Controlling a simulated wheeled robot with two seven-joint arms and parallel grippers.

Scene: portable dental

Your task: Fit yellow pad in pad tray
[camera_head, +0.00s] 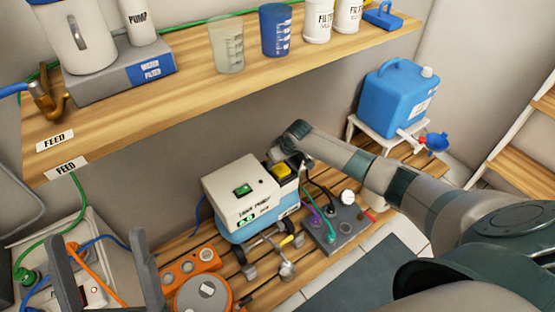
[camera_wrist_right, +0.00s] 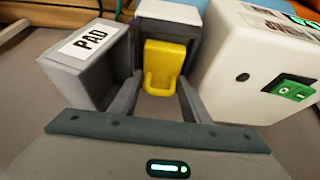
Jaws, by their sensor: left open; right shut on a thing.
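The yellow pad (camera_wrist_right: 165,62) is between the two fingers of my right gripper (camera_wrist_right: 158,88), which is shut on it. In the head view the pad (camera_head: 282,170) shows at the right end of a white-and-blue machine, below my right wrist. A grey block labelled PAD (camera_wrist_right: 88,48) stands to its left in the right wrist view. A dark block with a white top (camera_wrist_right: 168,12) is just behind the pad. I cannot tell whether the pad touches it, or which part is the tray. My left gripper (camera_head: 97,245) is open and empty at the lower left.
The white-and-blue machine (camera_head: 245,195) has a green switch and stands close beside the pad. A grey box with coloured hoses (camera_head: 338,228) is to its right. Orange devices (camera_head: 190,265) lie in front. A wooden shelf (camera_head: 190,85) overhangs behind. A blue canister (camera_head: 397,95) stands at the right.

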